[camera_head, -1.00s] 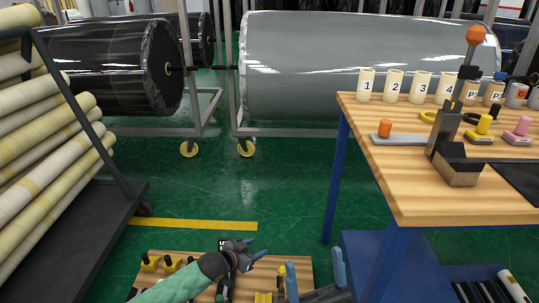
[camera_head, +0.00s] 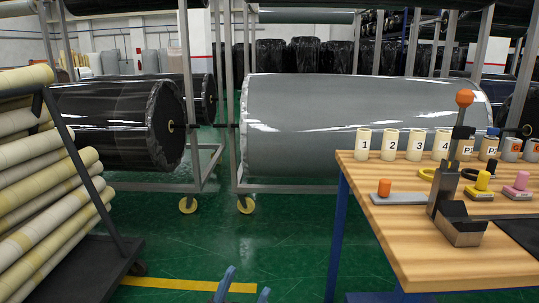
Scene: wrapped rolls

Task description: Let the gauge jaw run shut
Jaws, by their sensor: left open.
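A dark upright device with a lever and an orange ball knob (camera_head: 465,98) stands on the wooden table at right; it looks like the gauge. Its grey post (camera_head: 442,190) and a black-topped block (camera_head: 464,228) at its foot show clearly. I cannot tell how far any jaw on it is open. My left gripper (camera_head: 244,289) shows only as two blue fingertips at the bottom edge, spread apart with nothing visible between them. It is well left of the table and apart from the device. My right gripper is out of view.
A rack of cream rolls (camera_head: 45,205) stands left. Large wrapped rolls (camera_head: 345,125) stand behind. Green floor between is clear.

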